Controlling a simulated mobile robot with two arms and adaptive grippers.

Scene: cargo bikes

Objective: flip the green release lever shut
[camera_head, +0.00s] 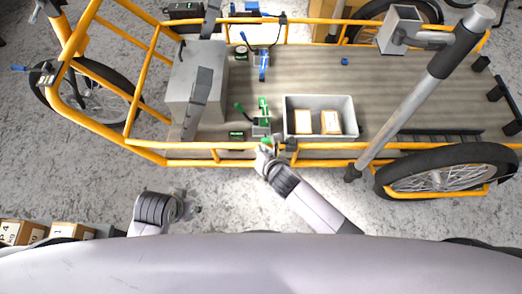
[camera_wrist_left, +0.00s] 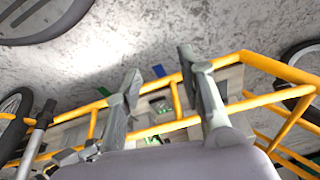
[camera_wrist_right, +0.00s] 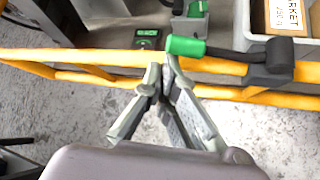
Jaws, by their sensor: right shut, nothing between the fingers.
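The green release lever (camera_wrist_right: 187,46) has a green grip and a dark arm running right to a dark pivot on the yellow rail in the right wrist view. In the head view its green grip (camera_head: 267,141) shows at the rail's near side. My right gripper (camera_wrist_right: 163,75) is shut and empty, with its fingertips at the grip's left end. I cannot tell whether they touch it. It also shows in the head view (camera_head: 262,148), partly covering the lever. My left gripper (camera_wrist_left: 157,62) is open and empty. In the head view it (camera_head: 190,207) is low at the left, away from the bike.
A grey bin (camera_head: 288,115) with small boxes stands on the cargo deck behind the rail. Another green-handled clamp (camera_head: 262,107) and a blue-handled clamp (camera_head: 263,65) are on the deck. A grey box (camera_head: 195,70) stands left. A grey post (camera_head: 410,105) slants at the right.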

